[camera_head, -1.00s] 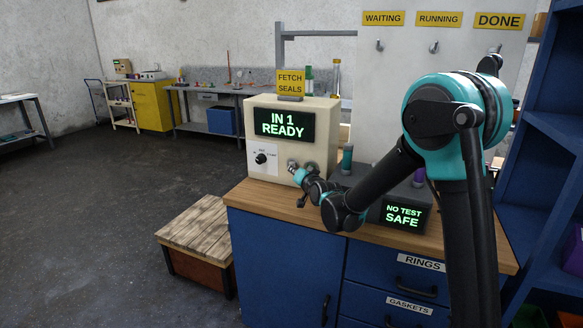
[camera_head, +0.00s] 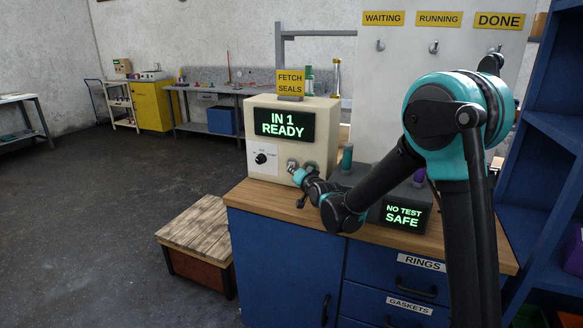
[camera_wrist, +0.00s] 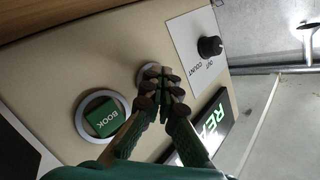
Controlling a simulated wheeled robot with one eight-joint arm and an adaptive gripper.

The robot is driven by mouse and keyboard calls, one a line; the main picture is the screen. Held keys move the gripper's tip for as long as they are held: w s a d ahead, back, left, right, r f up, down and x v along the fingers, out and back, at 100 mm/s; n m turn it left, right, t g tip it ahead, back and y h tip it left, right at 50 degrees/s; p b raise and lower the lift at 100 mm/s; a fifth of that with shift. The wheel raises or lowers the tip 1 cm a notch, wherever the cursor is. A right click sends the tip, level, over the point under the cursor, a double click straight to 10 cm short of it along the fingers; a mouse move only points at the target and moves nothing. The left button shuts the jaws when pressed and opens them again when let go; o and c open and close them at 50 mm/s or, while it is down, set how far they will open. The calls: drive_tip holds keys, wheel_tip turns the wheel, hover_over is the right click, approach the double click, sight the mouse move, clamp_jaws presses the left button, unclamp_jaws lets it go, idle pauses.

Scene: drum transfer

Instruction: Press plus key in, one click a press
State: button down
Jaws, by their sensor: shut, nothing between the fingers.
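The cream control box (camera_head: 318,165) stands on the wooden bench top, its green display (camera_head: 284,124) reading "IN 1 READY". My gripper (camera_head: 293,167) is at the lower front of the box. In the wrist view my gripper (camera_wrist: 160,80) is shut and empty, its fingertips at a round, grey-ringed key (camera_wrist: 150,71). The fingers cover most of that key, so a plus mark cannot be seen, nor whether they touch it. A green "BOOK" key (camera_wrist: 103,117) in its own grey ring sits beside it, clear of the fingertips.
A black selector knob (camera_wrist: 210,47) on a white plate is near the keys. A dark unit (camera_head: 404,214) reading "NO TEST SAFE" stands to the right, beneath my arm. A yellow "FETCH SEALS" sign (camera_head: 290,83) tops the box. A wooden-topped crate (camera_head: 197,222) stands left of the bench.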

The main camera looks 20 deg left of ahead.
drive_tip(key=shift+s+a, duration=0.15)
drive_tip(key=shift+s, duration=1.35)
drive_tip(key=shift+s+a, duration=0.1)
drive_tip(key=shift+s, duration=1.35)
drive_tip(key=shift+s, duration=0.1)
drive_tip(key=shift+s+a, duration=0.1)
drive_tip(key=shift+s, duration=1.15)
drive_tip(key=shift+w+d, duration=0.15)
drive_tip(key=shift+w, duration=2)
drive_tip(key=shift+w+d, duration=0.15)
drive_tip(key=shift+w, duration=2.45)
drive_tip(key=shift+s, duration=0.45)
drive_tip(key=shift+s+a, duration=0.2)
drive_tip(key=shift+s, duration=2.75)
